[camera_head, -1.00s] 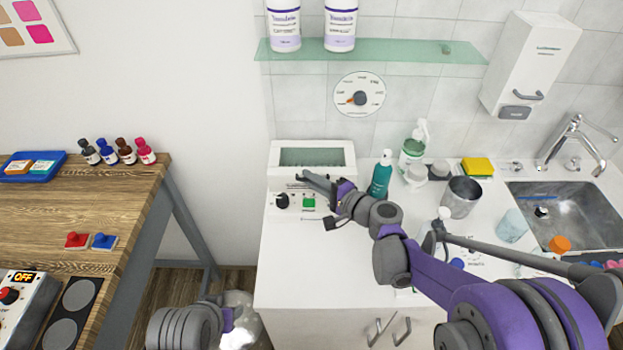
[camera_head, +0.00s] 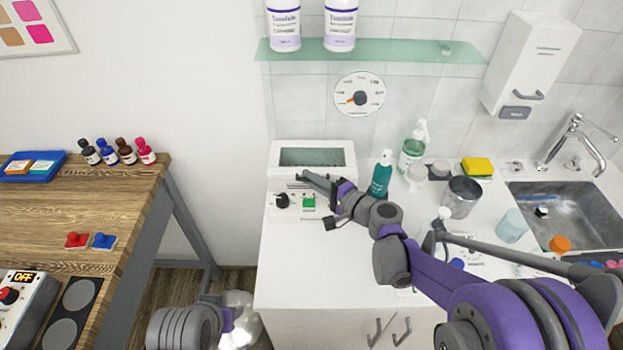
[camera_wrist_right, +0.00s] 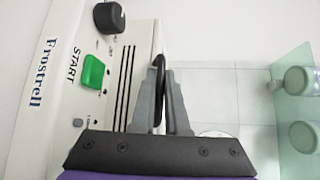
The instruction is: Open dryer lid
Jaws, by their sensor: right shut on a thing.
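The dryer (camera_head: 274,186) is a white box at the back of the white counter. Its lid (camera_head: 317,157) has a dark window and looks closed. A black knob (camera_head: 282,201) and a green START button (camera_head: 309,202) are on its front panel. My right gripper (camera_head: 303,178) reaches to the lid's front edge from the right. In the right wrist view its fingers (camera_wrist_right: 160,100) are shut on a thin black handle (camera_wrist_right: 159,62). My left wrist is at the bottom left of the head view; its fingers cannot be made out.
A teal bottle (camera_head: 381,175) stands close to the right of the dryer, beside my right arm. The counter front, left of my right forearm, is clear.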

